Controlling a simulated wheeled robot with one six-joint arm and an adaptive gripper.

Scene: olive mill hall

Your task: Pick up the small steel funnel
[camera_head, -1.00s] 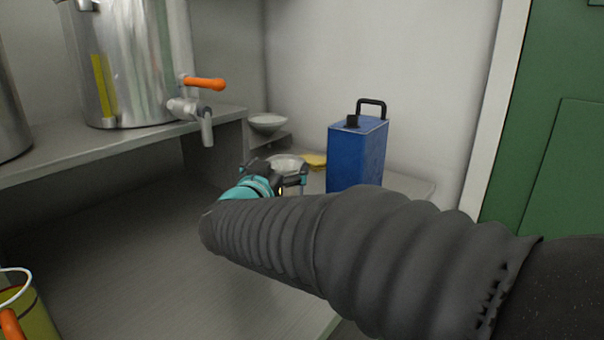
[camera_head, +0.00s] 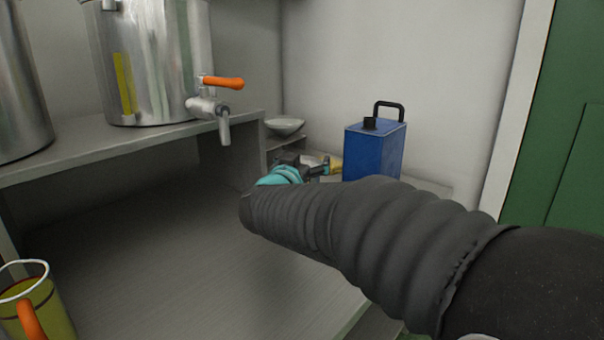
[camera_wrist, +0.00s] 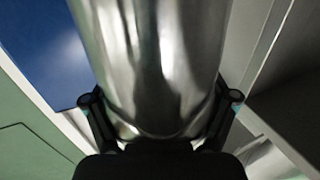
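A shiny steel body, which looks like the small funnel (camera_wrist: 155,65), fills the middle of the wrist view, between my fingers. In the head view only a pale bit of it (camera_head: 312,160) shows behind my gripper (camera_head: 310,170); its spout and rim cannot be made out. In the wrist view the fingers of my gripper (camera_wrist: 163,98) stand wide apart, one on each side of the steel. I see no clear grip on it, and whether they touch it is hard to tell.
A blue can (camera_head: 374,150) with a black handle stands just right of my gripper. A pale bowl (camera_head: 285,125) sits on a small ledge behind. A steel tank (camera_head: 160,60) with an orange-handled tap stands on the left shelf (camera_head: 120,148). A yellowish jug (camera_head: 45,305) is at lower left.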

